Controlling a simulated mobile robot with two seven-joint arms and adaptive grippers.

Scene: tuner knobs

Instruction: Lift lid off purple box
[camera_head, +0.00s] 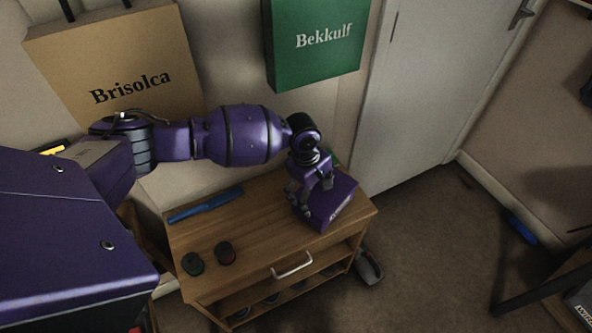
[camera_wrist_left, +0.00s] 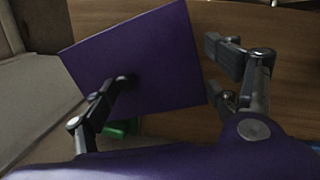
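My left gripper (camera_head: 312,198) is over the box, pointing down. In the wrist view the left gripper (camera_wrist_left: 175,75) has its fingers wide apart with nothing between them gripped. One finger lies over the box top, the other beyond its right edge. Whether a finger touches the box is unclear. My right gripper is not in view.
A small green object (camera_wrist_left: 120,128) is beside the box. A grey door (camera_head: 425,90) stands behind, right.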

